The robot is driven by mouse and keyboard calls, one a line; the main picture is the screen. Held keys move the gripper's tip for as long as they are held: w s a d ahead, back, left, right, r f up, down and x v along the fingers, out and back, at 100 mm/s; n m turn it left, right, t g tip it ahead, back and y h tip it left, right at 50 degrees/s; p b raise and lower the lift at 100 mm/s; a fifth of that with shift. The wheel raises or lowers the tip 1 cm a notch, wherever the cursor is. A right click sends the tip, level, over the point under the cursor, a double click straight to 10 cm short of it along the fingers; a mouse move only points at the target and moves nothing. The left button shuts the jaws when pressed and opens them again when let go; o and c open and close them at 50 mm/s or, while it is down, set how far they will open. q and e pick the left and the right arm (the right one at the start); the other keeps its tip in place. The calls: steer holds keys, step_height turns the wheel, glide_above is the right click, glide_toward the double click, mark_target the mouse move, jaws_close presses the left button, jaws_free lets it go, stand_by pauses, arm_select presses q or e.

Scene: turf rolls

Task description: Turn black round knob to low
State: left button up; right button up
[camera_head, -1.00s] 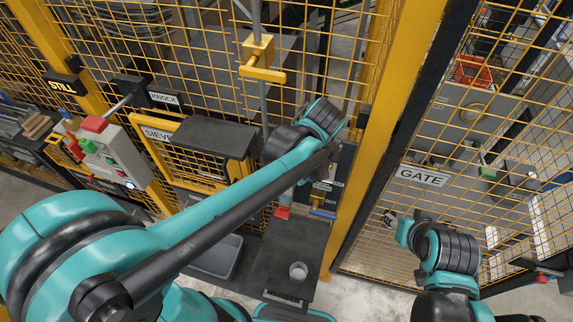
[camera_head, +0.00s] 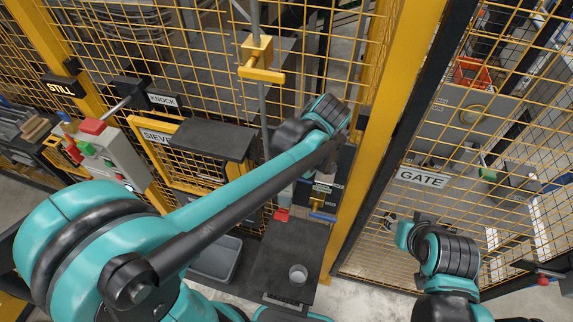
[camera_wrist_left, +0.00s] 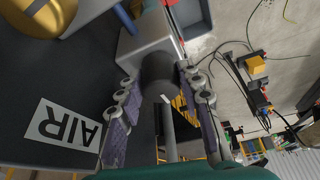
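The black round knob (camera_wrist_left: 158,70) shows in the left wrist view on the front of a grey box (camera_wrist_left: 150,36). My left gripper (camera_wrist_left: 160,80) points at it, with one finger on each side. The fingers stand apart, with what look like narrow gaps to the knob; contact is not clear. No setting marks on the knob are readable. In the head view my left arm covers the left gripper and the knob. My right gripper (camera_head: 391,217) is small in front of the gate mesh, and its finger opening is unclear.
An AIR label (camera_wrist_left: 62,125) lies on a dark panel beside the knob, with a yellow round part (camera_wrist_left: 40,14) above. A dark shelf (camera_head: 272,270) holds a grey cup (camera_head: 298,273). Yellow mesh fencing and a GATE sign (camera_head: 423,177) stand at the right.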

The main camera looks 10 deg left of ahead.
arm_select(q)
steer(key=shift+o, duration=0.2)
steer(key=v, duration=1.2)
steer(key=shift+a, duration=0.2)
steer(key=s+a+f+m+t+h, duration=0.4)
steer(key=s+a+f+m+t, duration=0.2)
steer(key=s+a+f+m, duration=0.6)
step_height(320, 180, down, 20)
steer(key=w+d+m+b, duration=0.2)
steer(key=b, duration=1.9)
steer(key=shift+w+d+m, duration=0.3)
steer(key=shift+w+m, duration=0.1)
